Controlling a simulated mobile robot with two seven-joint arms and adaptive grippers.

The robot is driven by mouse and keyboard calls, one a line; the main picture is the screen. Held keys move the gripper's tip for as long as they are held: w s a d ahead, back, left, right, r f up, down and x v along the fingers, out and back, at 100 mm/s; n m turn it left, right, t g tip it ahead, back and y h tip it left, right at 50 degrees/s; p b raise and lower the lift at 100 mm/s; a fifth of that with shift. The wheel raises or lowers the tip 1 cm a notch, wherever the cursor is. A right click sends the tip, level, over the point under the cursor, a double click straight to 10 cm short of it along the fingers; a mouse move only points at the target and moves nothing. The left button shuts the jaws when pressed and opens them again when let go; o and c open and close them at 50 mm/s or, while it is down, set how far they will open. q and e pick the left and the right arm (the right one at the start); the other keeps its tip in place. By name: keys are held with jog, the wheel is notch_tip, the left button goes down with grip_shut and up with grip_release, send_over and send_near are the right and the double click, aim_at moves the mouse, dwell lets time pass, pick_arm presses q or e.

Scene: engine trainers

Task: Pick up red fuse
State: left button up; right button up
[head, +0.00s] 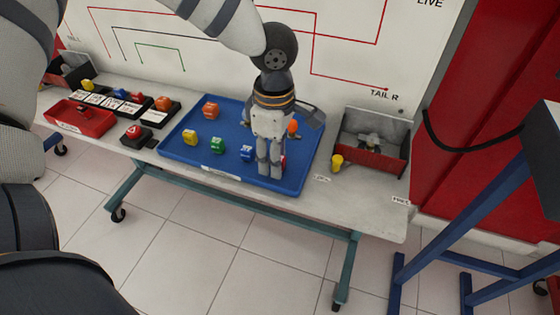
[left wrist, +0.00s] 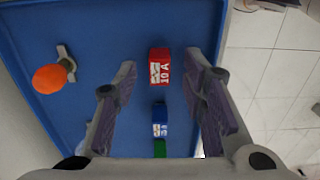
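The red fuse (left wrist: 160,67), marked 10 A, lies on the blue tray (left wrist: 85,25) in the left wrist view. In the head view only a small red edge of it (head: 284,160) shows behind my left gripper. My left gripper (head: 270,172) points down over the tray's front right part. In the left wrist view its two fingers are apart, one on each side of the red fuse's line, with nothing held between them. The fuse sits near the fingertips; I cannot tell the exact height gap. My right gripper is not in view.
On the tray are a blue fuse (head: 246,153), a green fuse (head: 217,145), a yellow fuse (head: 190,137) and orange pieces (head: 211,110). A red bin (head: 80,118) stands left, a grey-red box (head: 370,140) right. A wiring board (head: 180,40) rises behind.

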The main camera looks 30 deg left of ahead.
pick_arm(q)
jog(key=shift+r, duration=0.1)
jog(key=c, duration=0.9)
